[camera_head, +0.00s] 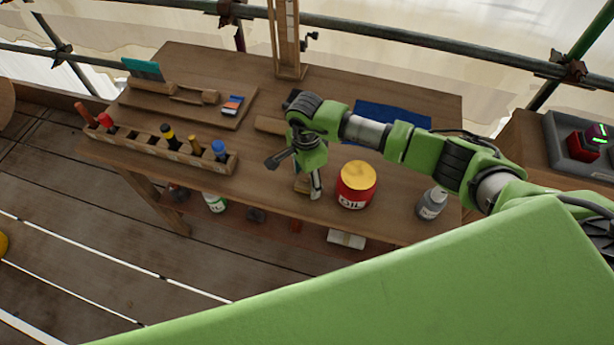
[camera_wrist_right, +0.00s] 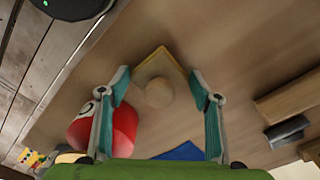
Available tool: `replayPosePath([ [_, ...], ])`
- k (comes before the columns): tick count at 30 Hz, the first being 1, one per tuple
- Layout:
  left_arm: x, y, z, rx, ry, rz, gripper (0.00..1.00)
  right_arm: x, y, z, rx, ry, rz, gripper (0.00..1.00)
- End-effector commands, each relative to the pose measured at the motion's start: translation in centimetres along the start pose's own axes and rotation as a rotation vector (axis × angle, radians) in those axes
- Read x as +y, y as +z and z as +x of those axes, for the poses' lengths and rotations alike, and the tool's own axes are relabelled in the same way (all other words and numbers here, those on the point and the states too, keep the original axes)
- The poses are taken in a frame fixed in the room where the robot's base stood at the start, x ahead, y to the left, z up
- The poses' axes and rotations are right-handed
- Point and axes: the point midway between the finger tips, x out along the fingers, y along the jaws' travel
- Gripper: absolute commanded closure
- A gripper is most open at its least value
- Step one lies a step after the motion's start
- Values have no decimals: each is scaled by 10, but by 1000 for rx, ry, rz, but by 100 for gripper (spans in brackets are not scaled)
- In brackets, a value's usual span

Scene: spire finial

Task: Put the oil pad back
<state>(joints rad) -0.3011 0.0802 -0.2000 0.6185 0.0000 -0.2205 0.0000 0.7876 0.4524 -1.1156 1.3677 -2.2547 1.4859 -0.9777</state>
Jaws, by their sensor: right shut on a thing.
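The oil pad (camera_wrist_right: 158,92) is a square tan block with a yellowish edge and a round wooden knob. In the head view my right gripper (camera_head: 296,178) points down near the bench's front edge. A small tan part of the pad (camera_head: 302,186) shows beside its finger. I cannot tell whether the pad touches the bench. The red oil tin (camera_head: 355,190) with a yellow top stands just right of the gripper. My left gripper is not in view.
A wooden rack (camera_head: 150,140) with several tools stands on the bench's left. Behind it is a board (camera_head: 190,108) with a red-and-blue block. A blue sheet (camera_head: 395,118) lies at the back right. A grey bottle (camera_head: 431,204) stands at the right.

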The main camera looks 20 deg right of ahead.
Motion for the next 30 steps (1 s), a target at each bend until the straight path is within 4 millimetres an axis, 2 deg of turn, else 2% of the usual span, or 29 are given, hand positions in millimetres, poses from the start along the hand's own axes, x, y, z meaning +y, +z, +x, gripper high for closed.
replayPosePath([
  [4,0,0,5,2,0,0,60,0,0,4,0,0,0,62],
  [5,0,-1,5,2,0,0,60,0,0,4,0,0,1,39],
  [6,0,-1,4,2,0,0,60,0,0,3,0,0,1,29],
  [7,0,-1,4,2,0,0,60,0,0,2,0,0,1,25],
  [16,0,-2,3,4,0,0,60,0,0,2,0,0,1,25],
  [20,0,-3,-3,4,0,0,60,0,0,-4,0,0,1,25],
  [21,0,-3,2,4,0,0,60,-1,0,-6,0,-3,1,25],
  [23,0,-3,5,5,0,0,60,-2,-1,-14,0,-5,1,25],
  [30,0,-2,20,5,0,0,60,-2,0,-66,0,-6,-1,25],
])
